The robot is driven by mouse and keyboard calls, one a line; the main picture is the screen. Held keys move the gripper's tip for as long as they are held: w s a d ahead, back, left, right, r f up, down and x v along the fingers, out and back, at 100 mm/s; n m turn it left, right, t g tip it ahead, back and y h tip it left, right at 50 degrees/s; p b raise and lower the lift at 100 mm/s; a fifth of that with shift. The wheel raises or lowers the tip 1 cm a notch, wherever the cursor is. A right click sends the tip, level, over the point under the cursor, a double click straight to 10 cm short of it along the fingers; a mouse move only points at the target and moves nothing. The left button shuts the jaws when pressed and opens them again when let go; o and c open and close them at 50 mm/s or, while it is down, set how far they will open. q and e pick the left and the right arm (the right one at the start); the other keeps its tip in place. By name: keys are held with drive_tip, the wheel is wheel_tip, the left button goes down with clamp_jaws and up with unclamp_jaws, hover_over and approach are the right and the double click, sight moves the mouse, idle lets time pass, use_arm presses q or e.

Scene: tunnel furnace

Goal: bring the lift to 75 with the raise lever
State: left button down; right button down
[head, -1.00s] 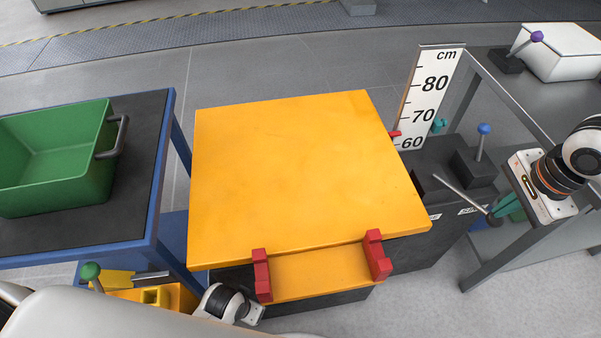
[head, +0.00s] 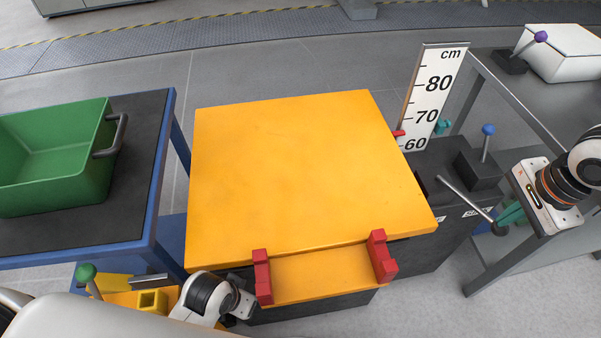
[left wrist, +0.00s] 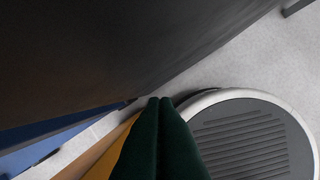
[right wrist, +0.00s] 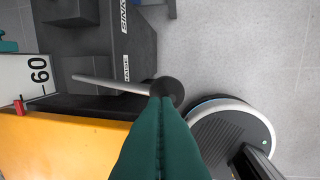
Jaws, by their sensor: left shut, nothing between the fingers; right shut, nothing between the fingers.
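The lift's yellow platform (head: 300,180) stands in the middle, beside a white cm scale (head: 436,85). The red pointer (head: 398,133) is a little above the 60 mark. The raise lever is a silver rod (head: 462,197) with a dark ball knob (right wrist: 168,90); a RAISE label (right wrist: 127,66) sits beside it on the dark housing. My right gripper (head: 510,214) is shut, its teal fingertips (right wrist: 161,99) at the knob, apparently touching it, not around it. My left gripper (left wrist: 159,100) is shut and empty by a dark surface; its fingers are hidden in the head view.
A blue-knobbed lever (head: 488,130) stands behind the raise lever. A green bin (head: 60,165) stands on the left table. A green-knobbed lever (head: 87,272) is at lower left. A grey table (head: 570,90) with a white box and a purple-knobbed lever is at right. Red brackets (head: 381,257) edge the platform's front.

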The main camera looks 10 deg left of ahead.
drive_tip(key=shift+s+a+f, duration=0.1)
drive_tip(key=shift+a, duration=0.1)
drive_tip(key=shift+a+f+b, duration=0.2)
drive_tip(key=shift+a+b, duration=0.1)
drive_tip(key=shift+d+f, duration=0.1)
use_arm(q)
drive_tip(key=a+r, duration=0.2)
drive_tip(key=r, duration=0.1)
drive_tip(key=shift+w+a, duration=0.2)
drive_tip(key=shift+w, duration=0.1)
drive_tip(key=shift+d, duration=0.2)
use_arm(e)
drive_tip(key=shift+d, duration=0.15)
